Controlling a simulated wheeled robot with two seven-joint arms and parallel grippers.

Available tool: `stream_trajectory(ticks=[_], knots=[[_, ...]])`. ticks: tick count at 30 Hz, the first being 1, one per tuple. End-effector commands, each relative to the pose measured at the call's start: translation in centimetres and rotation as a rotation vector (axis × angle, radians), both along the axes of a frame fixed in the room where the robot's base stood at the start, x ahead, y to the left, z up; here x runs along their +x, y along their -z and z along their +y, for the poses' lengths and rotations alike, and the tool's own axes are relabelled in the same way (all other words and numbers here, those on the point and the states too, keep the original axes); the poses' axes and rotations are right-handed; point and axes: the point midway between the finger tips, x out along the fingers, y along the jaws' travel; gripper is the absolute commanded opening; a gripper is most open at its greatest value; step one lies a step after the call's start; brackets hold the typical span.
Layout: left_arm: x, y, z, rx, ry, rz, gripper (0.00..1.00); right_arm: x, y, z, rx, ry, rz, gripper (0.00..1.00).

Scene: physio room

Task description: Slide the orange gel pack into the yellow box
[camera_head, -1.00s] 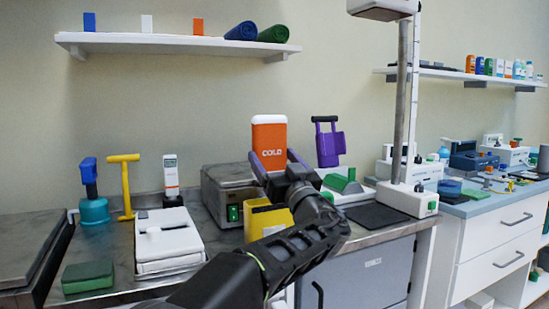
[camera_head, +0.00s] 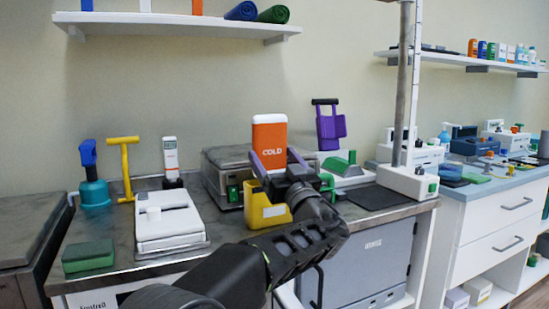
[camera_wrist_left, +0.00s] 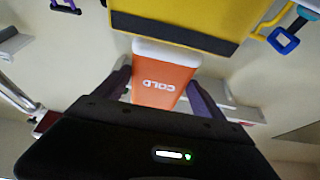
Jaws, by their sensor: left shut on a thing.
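The orange gel pack (camera_head: 269,138), marked COLD with a white top, is upright between the fingers of my left gripper (camera_head: 279,161). The left gripper is shut on it. In the left wrist view the gel pack (camera_wrist_left: 158,82) sits between both fingers of the left gripper (camera_wrist_left: 155,85). The yellow box (camera_head: 262,208) stands at the counter's front, below and just behind the gripper, partly hidden by my arm. It also shows in the left wrist view (camera_wrist_left: 190,18). The pack is above the box and outside it. My right gripper is not in view.
A white device (camera_head: 167,220), a green block (camera_head: 88,256), a teal pump (camera_head: 93,188) and a yellow T-handle (camera_head: 125,168) stand left on the counter. A purple handled item (camera_head: 330,125) and a metal post (camera_head: 402,90) are to the right. A shelf (camera_head: 175,25) hangs above.

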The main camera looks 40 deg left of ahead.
Motion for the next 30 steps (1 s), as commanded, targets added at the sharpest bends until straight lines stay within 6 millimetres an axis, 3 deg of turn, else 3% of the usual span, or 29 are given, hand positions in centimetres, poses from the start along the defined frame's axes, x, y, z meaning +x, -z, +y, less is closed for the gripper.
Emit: stream_trajectory(ticks=[30], knots=[[-0.08,0.03,-0.08,0.002,-0.001,-0.001,0.23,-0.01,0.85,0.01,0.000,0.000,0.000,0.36]])
